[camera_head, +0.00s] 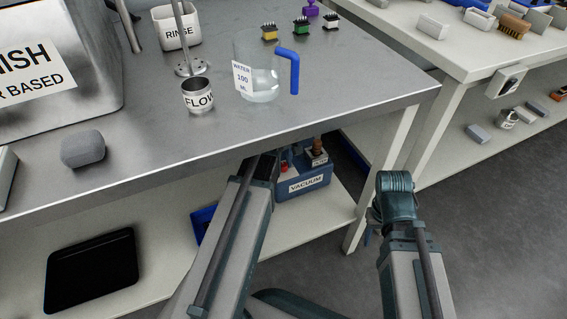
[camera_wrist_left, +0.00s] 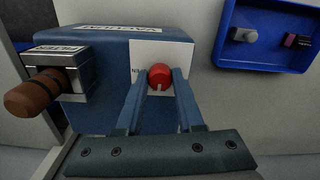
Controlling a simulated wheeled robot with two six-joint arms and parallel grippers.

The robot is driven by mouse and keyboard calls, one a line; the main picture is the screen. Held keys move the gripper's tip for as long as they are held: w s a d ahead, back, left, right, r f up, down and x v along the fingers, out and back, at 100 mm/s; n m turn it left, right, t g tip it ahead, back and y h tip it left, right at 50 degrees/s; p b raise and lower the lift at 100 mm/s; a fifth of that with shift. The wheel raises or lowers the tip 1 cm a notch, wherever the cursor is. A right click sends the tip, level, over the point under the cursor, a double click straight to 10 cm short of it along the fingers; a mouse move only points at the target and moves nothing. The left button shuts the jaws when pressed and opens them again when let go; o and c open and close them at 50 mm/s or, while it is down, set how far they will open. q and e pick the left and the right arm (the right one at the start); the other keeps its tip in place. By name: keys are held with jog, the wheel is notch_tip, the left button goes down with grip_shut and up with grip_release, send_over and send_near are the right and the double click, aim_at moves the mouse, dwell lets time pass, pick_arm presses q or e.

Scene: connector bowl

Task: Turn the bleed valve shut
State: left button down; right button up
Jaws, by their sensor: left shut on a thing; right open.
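The blue vacuum box (camera_head: 304,186) stands on the shelf under the bench. In the left wrist view its label (camera_wrist_left: 113,27) is upside down. A round red knob (camera_wrist_left: 159,73) sits on the box beside a white card (camera_wrist_left: 155,53), whose lettering is mostly hidden. My left gripper (camera_wrist_left: 160,88) is shut on this red knob, one finger on each side. Left of it, a metal block with a label (camera_wrist_left: 58,50) carries a brown ribbed handle (camera_wrist_left: 38,95). In the head view my left arm and the bench edge hide the grip. My right gripper's fingers do not show.
The bench front edge (camera_head: 250,149) is above my left arm. On the bench stand a water jug (camera_head: 262,88), a flow cup (camera_head: 198,98) and a grey block (camera_head: 83,148). A blue tray (camera_wrist_left: 268,61) lies near the box. Open floor is at right.

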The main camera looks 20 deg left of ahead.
aim_at(283, 165)
pick_arm(q)
jog(key=shift+n, duration=0.5)
jog(key=c, duration=0.5)
grip_release()
jog(key=shift+c, duration=0.2)
jog(key=shift+r, duration=0.15)
notch_tip(283, 165, up, 7)
jog(key=p, duration=0.7)
jog(key=shift+r+p, duration=0.15)
jog(key=shift+p, duration=0.15)
